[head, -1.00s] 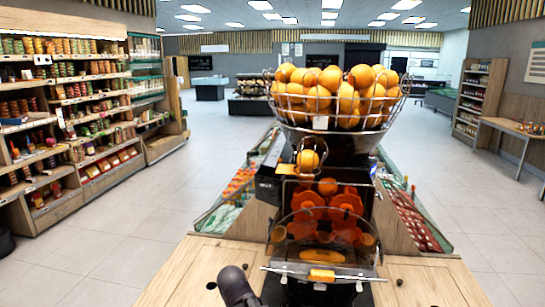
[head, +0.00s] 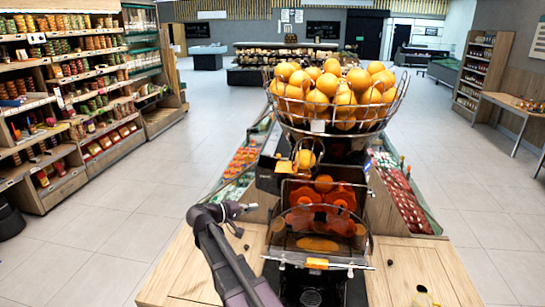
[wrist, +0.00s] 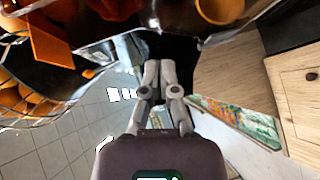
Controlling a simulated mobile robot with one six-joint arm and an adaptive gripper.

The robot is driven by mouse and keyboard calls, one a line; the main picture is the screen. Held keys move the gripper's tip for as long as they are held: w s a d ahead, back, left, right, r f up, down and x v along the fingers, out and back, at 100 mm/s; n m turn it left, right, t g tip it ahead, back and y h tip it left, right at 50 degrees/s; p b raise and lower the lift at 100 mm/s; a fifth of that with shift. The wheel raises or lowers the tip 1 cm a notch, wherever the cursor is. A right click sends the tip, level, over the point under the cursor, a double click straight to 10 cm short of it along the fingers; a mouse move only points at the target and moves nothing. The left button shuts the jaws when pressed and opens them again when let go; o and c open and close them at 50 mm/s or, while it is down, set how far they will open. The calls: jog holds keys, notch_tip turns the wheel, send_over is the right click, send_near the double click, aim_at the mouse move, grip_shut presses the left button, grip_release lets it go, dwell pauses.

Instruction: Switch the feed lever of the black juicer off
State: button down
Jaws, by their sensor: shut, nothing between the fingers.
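The black juicer (head: 318,240) stands on a wooden counter, with a wire basket of oranges (head: 335,95) on top and orange pressing drums (head: 320,203) behind a clear cover. An orange (head: 305,158) sits in the feed below the basket. I cannot clearly make out the feed lever. My gripper (head: 250,206) is shut and empty, left of the juicer's front and pointing toward it, seemingly apart from it. In the wrist view my gripper (wrist: 159,64) shows its fingers together, with the dark juicer body (wrist: 190,22) beyond. An orange flat piece (wrist: 48,40) shows at upper left.
The wooden counter top (head: 420,270) has bare room on both sides of the juicer. Sloped produce displays (head: 405,200) lie behind it. Shelves of goods (head: 75,110) stand at left, with open tiled floor between.

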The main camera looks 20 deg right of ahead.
jog(key=w+a+r+h, duration=0.1)
jog(key=w+r+h, duration=0.1)
jog(key=r, duration=0.2)
jog(key=w+a+r+t+h+p, duration=0.1)
jog(key=w+r+h, duration=0.1)
jog(key=r, duration=0.3)
jog(key=shift+w+a+r+h, duration=0.2)
jog(key=shift+w+a+h, duration=0.1)
jog(key=shift+w, duration=0.25)
jog(key=shift+d, duration=0.1)
jog(key=p+x, duration=0.3)
jog(key=x, duration=1)
jog(key=shift+w+d, duration=0.15)
jog(key=shift+d, duration=0.2)
